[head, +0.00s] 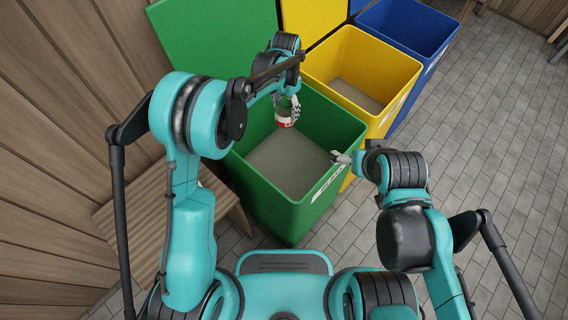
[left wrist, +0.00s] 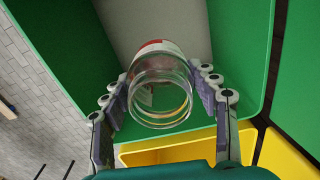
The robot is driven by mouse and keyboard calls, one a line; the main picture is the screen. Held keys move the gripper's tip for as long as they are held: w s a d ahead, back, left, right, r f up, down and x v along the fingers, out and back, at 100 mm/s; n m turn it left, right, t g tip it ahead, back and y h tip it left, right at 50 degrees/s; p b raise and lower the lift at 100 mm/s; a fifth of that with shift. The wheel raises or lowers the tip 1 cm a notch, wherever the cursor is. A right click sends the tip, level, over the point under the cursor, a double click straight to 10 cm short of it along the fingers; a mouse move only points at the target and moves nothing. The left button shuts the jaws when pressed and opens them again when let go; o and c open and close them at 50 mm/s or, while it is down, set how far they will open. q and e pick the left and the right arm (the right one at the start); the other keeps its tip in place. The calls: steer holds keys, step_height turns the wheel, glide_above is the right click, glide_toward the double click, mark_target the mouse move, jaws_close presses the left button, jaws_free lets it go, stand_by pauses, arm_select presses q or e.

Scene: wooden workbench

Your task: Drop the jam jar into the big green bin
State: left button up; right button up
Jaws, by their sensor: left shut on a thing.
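The jam jar (head: 284,119) is a clear glass jar with a red and white band. My left gripper (head: 290,106) is shut on it and holds it over the opening of the big green bin (head: 262,205). In the left wrist view the jar (left wrist: 160,98) sits between the two fingers of my left gripper (left wrist: 168,100), its round glass end facing the camera. The green bin's wall (left wrist: 240,50) and pale floor show beyond it. The bin's lid stands open and its visible floor is empty. My right gripper (head: 342,157) is near the bin's right rim, too small to tell its opening.
An open yellow bin (head: 350,60) stands right beside the green one, with an open blue bin (head: 415,25) beyond it. A wooden bench (head: 140,215) is at the left by the plank wall. Paved floor is clear at the right.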

arm_select(q)
steer(key=shift+f+b, duration=0.75)
steer(key=shift+f, duration=0.85)
steer(key=shift+r, duration=0.1)
steer(key=o, duration=1.4)
steer(key=shift+c, duration=0.2)
step_height(320, 180, up, 12)
